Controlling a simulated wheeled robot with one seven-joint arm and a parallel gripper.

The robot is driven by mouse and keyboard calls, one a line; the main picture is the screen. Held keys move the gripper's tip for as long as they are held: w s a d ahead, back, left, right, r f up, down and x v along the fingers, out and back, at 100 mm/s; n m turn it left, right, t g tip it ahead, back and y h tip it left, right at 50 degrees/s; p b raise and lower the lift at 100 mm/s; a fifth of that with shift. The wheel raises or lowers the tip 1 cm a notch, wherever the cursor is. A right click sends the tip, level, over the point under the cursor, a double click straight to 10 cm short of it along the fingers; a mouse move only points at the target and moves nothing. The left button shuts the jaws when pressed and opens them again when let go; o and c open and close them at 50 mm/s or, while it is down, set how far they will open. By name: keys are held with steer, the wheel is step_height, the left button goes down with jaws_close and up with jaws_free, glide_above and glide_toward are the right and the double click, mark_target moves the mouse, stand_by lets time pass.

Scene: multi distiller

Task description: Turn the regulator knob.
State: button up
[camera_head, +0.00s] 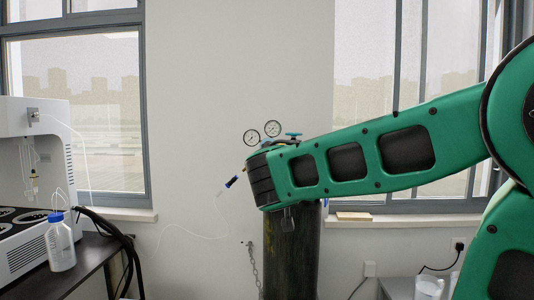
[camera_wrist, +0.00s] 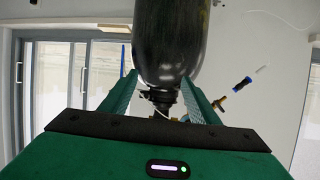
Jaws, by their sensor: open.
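The regulator sits on top of a dark gas cylinder (camera_head: 291,255). In the head view it shows two round gauges (camera_head: 272,128) and a blue-green knob (camera_head: 293,134) just above my forearm. The rest of the regulator is mostly hidden by my arm. In the wrist view the cylinder (camera_wrist: 166,40) appears upside down, with its dark neck and valve (camera_wrist: 160,97) below it. My gripper (camera_wrist: 159,76) is open, its two green fingers on either side of the neck in that picture. Whether they touch anything cannot be told. The knob is not clearly visible there.
A thin hose with a dark connector (camera_head: 232,181) runs left from the regulator. At the left, a bench (camera_head: 85,262) holds a white distiller (camera_head: 45,150) and a blue-capped bottle (camera_head: 60,245). A wall and windows stand behind; a low table with a beaker (camera_head: 429,288) is at right.

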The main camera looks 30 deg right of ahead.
steer(key=w+a+r+t+h, duration=0.2)
steer(key=w+a+r+t, duration=0.3)
steer(key=r, duration=0.6)
steer(key=w+a+x, duration=0.1)
steer(key=x, duration=1)
steer(key=shift+a+g, duration=0.15)
steer(key=shift+g, duration=0.15)
steer(key=shift+f, duration=0.1)
